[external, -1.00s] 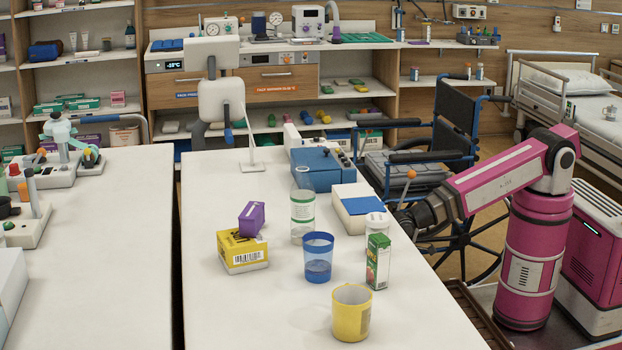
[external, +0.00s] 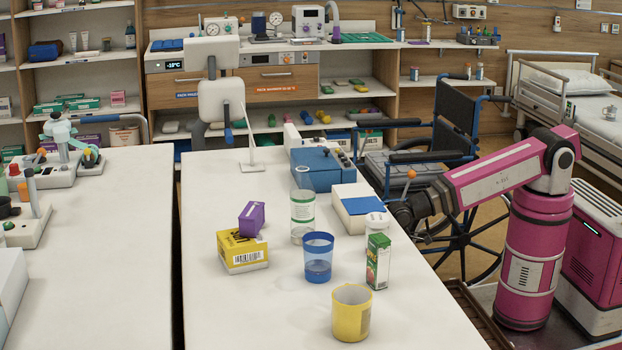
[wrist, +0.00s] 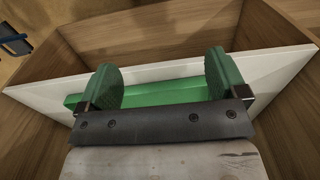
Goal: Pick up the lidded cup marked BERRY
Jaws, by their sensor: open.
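No BERRY marking can be read in any view. In the external view a cup with a white lid (external: 376,219) stands upright on the white table, partly hidden by a green and white carton (external: 378,262).
A blue cup (external: 318,258), a yellow cup (external: 352,314), a yellow carton (external: 242,252) and a purple box (external: 252,219) share the table. A white box with a blue top (external: 357,207) is near my gripper. A wheelchair (external: 440,150) stands behind. The table's front left is clear.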

